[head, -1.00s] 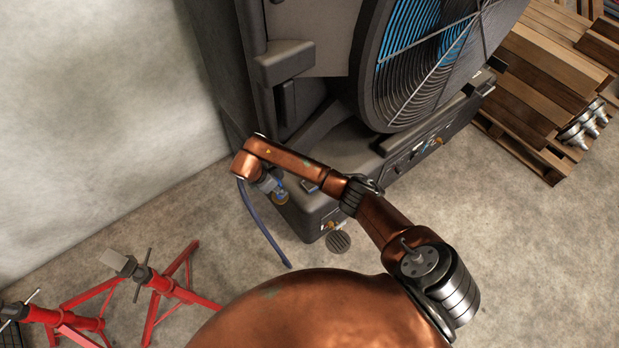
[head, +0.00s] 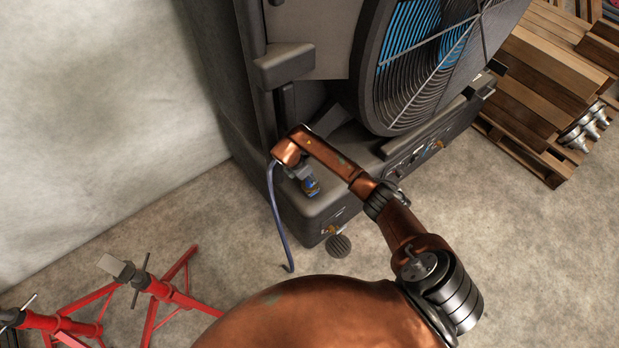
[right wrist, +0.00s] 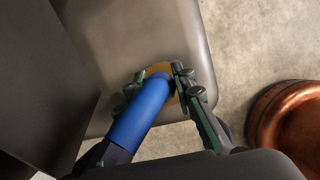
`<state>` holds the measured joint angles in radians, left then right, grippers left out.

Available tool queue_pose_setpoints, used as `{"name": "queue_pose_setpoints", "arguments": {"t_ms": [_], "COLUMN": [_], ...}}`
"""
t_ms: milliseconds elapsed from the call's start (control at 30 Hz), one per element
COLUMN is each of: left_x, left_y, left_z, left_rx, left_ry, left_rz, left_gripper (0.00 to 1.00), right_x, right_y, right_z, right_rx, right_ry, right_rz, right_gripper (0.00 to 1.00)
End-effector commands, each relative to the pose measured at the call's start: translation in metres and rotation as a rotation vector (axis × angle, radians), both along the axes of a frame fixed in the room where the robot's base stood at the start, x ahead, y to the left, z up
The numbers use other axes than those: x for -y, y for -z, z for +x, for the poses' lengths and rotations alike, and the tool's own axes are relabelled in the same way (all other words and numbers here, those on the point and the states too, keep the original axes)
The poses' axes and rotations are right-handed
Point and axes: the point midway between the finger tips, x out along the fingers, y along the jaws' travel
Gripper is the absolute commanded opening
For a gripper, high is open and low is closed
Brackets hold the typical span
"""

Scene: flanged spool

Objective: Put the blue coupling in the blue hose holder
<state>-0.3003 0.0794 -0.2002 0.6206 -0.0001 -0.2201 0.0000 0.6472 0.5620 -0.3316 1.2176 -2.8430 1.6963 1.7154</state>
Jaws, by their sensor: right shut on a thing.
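My right gripper (head: 304,180) is above the near left corner of the dark machine base (head: 352,192). In the right wrist view its fingers (right wrist: 166,88) are shut on the blue coupling (right wrist: 142,112), a smooth blue cylinder lying tilted between them. A small blue part (head: 313,184) shows below the wrist in the head view. A brass-coloured round piece (right wrist: 158,69) shows beyond the coupling's far end; I cannot tell whether they touch. A blue-grey hose (head: 274,210) hangs from the wrist. I cannot clearly make out the blue hose holder. My left gripper is out of view.
A large caged spool (head: 440,70) with blue inside stands over the base. A dark upright post (head: 284,105) is close behind my wrist. Red stands (head: 155,288) are at lower left, wooden pallets (head: 540,90) at right.

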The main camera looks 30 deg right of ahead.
Motion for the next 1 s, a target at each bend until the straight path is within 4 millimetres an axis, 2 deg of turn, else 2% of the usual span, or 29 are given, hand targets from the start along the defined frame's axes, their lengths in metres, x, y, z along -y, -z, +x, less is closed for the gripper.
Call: {"name": "queue_pose_setpoints", "arguments": {"t_ms": [67,233,267,500,833,1000], "left_x": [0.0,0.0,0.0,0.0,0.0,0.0], "left_y": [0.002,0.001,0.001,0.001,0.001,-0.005], "left_z": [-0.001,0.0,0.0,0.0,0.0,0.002], "left_rx": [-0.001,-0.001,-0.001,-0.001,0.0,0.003], "left_ry": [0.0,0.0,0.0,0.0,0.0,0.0], "left_rz": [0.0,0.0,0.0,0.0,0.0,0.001], "left_gripper": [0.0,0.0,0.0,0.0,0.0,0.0], "right_x": [-0.001,0.0,0.0,0.0,-0.002,-0.009], "right_y": [0.007,0.006,0.006,0.006,0.002,-0.021], "right_z": [0.001,0.001,0.001,0.001,0.001,0.002], "right_rx": [0.003,0.004,0.002,0.002,0.003,0.007], "right_ry": [0.0,0.001,0.0,0.0,0.0,-0.001], "right_rz": [0.001,0.0,0.0,0.0,-0.001,-0.001], "right_gripper": [0.0,0.0,0.24,0.41,0.41,0.41]}}
